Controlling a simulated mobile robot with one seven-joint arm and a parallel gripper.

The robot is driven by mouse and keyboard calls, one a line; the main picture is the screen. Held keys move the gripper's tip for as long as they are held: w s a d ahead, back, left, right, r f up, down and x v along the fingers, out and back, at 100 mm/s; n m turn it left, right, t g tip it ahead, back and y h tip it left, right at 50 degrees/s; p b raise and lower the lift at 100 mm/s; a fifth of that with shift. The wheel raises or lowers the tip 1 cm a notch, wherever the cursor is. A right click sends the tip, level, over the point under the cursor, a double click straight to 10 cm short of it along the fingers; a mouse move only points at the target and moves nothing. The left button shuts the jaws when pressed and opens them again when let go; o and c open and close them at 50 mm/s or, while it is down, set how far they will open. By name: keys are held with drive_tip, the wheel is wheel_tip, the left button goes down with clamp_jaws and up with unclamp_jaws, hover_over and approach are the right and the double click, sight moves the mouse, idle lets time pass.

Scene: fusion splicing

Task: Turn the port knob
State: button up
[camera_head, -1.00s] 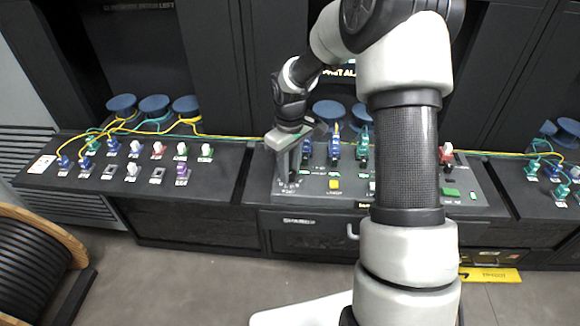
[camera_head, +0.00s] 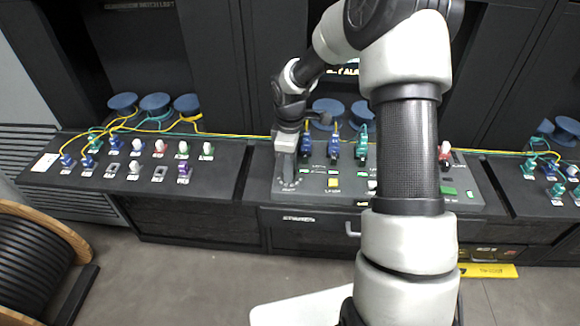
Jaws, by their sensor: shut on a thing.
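My gripper (camera_head: 287,172) points down at the left end of the middle control panel (camera_head: 340,195). It is shut over the spot where a dial with a ring of pale marks (camera_head: 286,184) lies on the panel. The port knob itself is hidden between or behind the fingers, so its turn angle cannot be seen. My arm crosses in front of the panel's right half and hides part of it.
Right of my gripper stand blue connectors (camera_head: 334,147) and a green connector (camera_head: 362,145), close by. A yellow button (camera_head: 333,183) sits in front of them. A left panel (camera_head: 215,180) carries several coloured connectors with cables. Blue spools (camera_head: 155,103) stand behind it.

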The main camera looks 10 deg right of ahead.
drive_tip(key=shift+r, duration=0.1)
drive_tip(key=o, duration=1.1)
wheel_tip(320, 180, up, 17)
drive_tip(key=shift+r, duration=0.2)
